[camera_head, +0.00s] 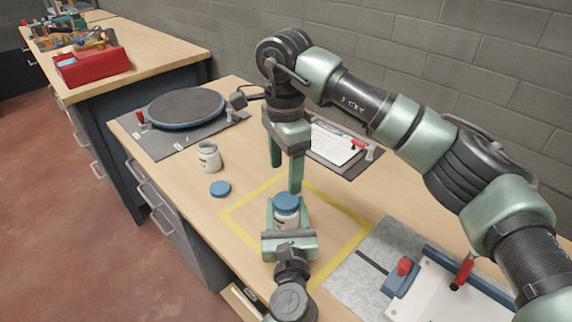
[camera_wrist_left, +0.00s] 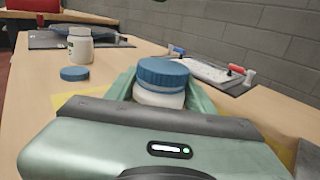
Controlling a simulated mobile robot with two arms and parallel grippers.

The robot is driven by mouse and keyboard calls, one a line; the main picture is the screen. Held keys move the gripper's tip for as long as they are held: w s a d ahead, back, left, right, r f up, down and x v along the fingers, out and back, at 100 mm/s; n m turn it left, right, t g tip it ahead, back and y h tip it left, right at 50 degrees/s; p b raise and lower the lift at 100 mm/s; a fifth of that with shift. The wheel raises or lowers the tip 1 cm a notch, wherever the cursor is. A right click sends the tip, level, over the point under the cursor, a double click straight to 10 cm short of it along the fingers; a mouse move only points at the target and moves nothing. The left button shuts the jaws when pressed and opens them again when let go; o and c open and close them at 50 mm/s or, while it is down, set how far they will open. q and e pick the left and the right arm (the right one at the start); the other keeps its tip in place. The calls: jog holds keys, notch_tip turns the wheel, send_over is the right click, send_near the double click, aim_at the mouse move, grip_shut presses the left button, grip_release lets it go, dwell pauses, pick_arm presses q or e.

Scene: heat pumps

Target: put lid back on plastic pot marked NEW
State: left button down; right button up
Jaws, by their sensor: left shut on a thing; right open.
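My left gripper (camera_head: 287,213) is shut around a white plastic pot (camera_head: 284,223) inside the yellow taped square. A blue lid (camera_head: 286,201) sits on top of this pot; in the left wrist view the lid (camera_wrist_left: 163,73) looks roughly level on the white body (camera_wrist_left: 158,98). My right gripper (camera_head: 286,177) is open and empty, pointing down just above and behind that lid. A second white pot (camera_head: 208,157) stands open to the left, and a second blue lid (camera_head: 220,188) lies flat on the table in front of it. I cannot read which pot is marked NEW.
A dark round turntable (camera_head: 186,108) on a grey mat is at the back left. A white plate with red-handled clamps (camera_head: 440,290) is at the front right. A red toolbox (camera_head: 91,67) stands on another bench.

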aim_at(286, 199)
jog(key=n, duration=0.7)
jog(key=shift+r, duration=0.2)
jog(key=n, duration=0.5)
jog(key=shift+r+n, duration=0.15)
jog(key=shift+n, duration=0.25)
jog(key=shift+f, duration=4.05)
